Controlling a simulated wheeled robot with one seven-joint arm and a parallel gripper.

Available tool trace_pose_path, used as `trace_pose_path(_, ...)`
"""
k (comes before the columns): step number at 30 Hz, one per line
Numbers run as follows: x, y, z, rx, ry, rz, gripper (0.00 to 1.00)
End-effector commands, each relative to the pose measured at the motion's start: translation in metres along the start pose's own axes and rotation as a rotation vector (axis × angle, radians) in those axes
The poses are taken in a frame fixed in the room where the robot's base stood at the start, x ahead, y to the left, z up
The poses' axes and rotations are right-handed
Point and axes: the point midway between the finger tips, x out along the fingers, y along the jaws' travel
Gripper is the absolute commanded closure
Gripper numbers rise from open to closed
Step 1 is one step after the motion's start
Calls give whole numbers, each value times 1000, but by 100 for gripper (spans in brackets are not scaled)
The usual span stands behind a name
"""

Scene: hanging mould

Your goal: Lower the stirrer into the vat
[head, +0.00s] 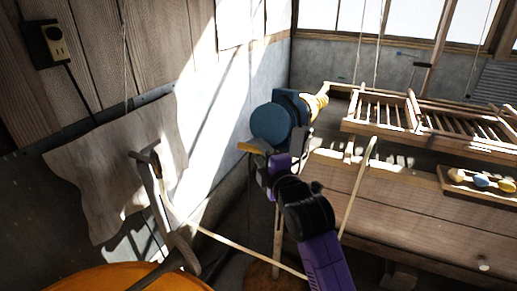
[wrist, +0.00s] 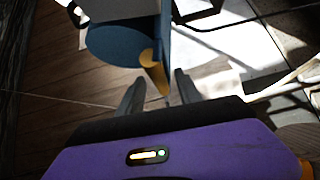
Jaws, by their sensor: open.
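My gripper (head: 262,150) is in the middle of the head view, near a blue round-faced object (head: 273,124). In the wrist view my gripper (wrist: 158,90) has its fingers apart. A tapered orange-yellow piece (wrist: 151,67) shows between and beyond them, beside the blue object (wrist: 122,42); I cannot tell whether they touch it. A wooden piece with a crossbar top (head: 152,185), possibly the stirrer, stands tilted at the left of the head view, well away from my gripper. An orange rounded surface (head: 110,280), possibly the vat, is cut off by the lower edge.
A slatted wooden frame (head: 410,128) hangs on cords above a wooden bench (head: 420,195) at the right. A tray (head: 480,192) with small coloured pieces sits there. A pale cloth or sheet (head: 110,170) hangs at the left. A thin pole (head: 358,185) stands right of my arm.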

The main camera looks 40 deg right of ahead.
Motion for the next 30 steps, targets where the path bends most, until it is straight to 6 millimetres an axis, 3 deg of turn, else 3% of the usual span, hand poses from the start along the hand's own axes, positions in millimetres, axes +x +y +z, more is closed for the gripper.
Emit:
trace_pose_path(6, 18, 1, 0, 1, 1, 1, 59)
trace_pose_path(14, 20, 0, 0, 1, 1, 0, 59)
trace_pose_path(15, 20, 0, 0, 1, 1, 0, 60)
trace_pose_path(21, 20, 0, 0, 1, 1, 2, 100)
trace_pose_path(30, 20, 2, 0, 1, 1, 4, 100)
